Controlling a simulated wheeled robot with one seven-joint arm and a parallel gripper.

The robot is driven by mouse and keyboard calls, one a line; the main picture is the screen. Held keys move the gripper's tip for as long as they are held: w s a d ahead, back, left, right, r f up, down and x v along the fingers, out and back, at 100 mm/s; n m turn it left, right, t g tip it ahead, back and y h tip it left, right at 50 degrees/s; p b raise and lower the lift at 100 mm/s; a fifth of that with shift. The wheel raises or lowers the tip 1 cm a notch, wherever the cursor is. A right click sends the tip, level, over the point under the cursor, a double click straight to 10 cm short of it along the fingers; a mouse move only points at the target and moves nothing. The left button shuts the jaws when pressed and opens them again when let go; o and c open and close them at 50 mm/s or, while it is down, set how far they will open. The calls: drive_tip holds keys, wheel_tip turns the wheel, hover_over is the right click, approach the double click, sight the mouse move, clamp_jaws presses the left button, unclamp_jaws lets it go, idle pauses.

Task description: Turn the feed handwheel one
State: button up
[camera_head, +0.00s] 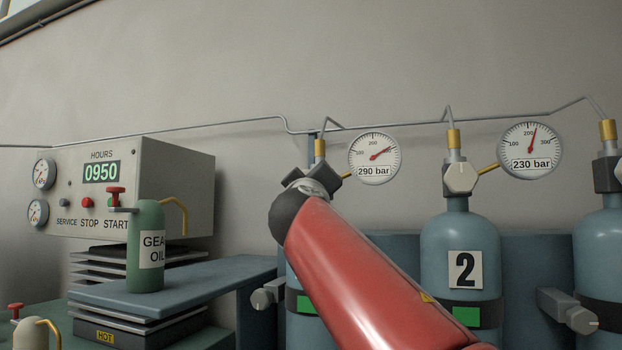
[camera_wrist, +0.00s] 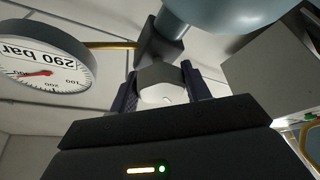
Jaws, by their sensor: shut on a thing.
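The off-white faceted handwheel (camera_wrist: 163,84) sits on a dark valve block (camera_wrist: 160,48) above a blue cylinder, beside the gauge reading 290 bar (camera_wrist: 40,62). My gripper (camera_wrist: 163,80) is shut on this handwheel, one dark finger on each side. In the head view my red arm hides the handwheel and most of the left blue cylinder (camera_head: 297,333); my fingers cannot be made out there. The 290 bar gauge (camera_head: 374,158) shows just right of my arm's end. Any number label on this cylinder is hidden.
Cylinder 2 (camera_head: 460,235) stands to the right, with its own handwheel (camera_head: 461,178) and a 230 bar gauge (camera_head: 529,150). A grey side knob (camera_head: 268,294) sticks out low left. A control box (camera_head: 130,185) and green gear oil can (camera_head: 146,245) stand at left.

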drive_tip(key=shift+r+n+g+y+p, duration=0.1)
drive_tip(key=shift+n+g+y+p, duration=0.35)
drive_tip(key=shift+n, duration=0.95)
drive_tip(key=shift+n+g+y+p, duration=0.15)
drive_tip(key=shift+n+y+p, duration=0.45)
drive_tip(key=shift+n, duration=0.8)
drive_tip(key=o, duration=1)
drive_tip(key=shift+c, duration=0.2)
drive_tip(key=s+f+b, duration=0.1)
drive_tip(key=s+b, duration=0.2)
drive_tip(key=s, duration=0.4)
drive_tip(key=shift+s+f, duration=0.2)
drive_tip(key=shift+s, duration=0.2)
drive_tip(key=shift+a, duration=0.1)
